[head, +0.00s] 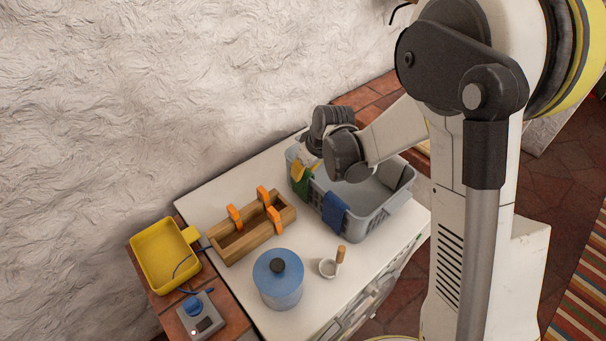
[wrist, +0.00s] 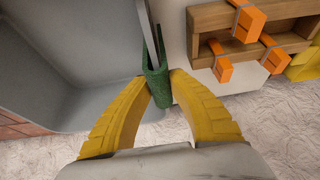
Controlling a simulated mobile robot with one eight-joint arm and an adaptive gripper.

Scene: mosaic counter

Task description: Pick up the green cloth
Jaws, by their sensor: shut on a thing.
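In the wrist view the green cloth (wrist: 157,86) is draped over the basket's rim, with a part on each side of the wall. My gripper (wrist: 163,84) has its yellow fingers closed on the cloth at the rim. In the head view my gripper (head: 304,169) is at the basket's left end, and my wrist partly hides the basket's inside.
A blue cloth (head: 334,211) hangs over the basket's front wall. A wooden box (head: 238,251) with orange clips stands to the left. The textured wall is close behind.

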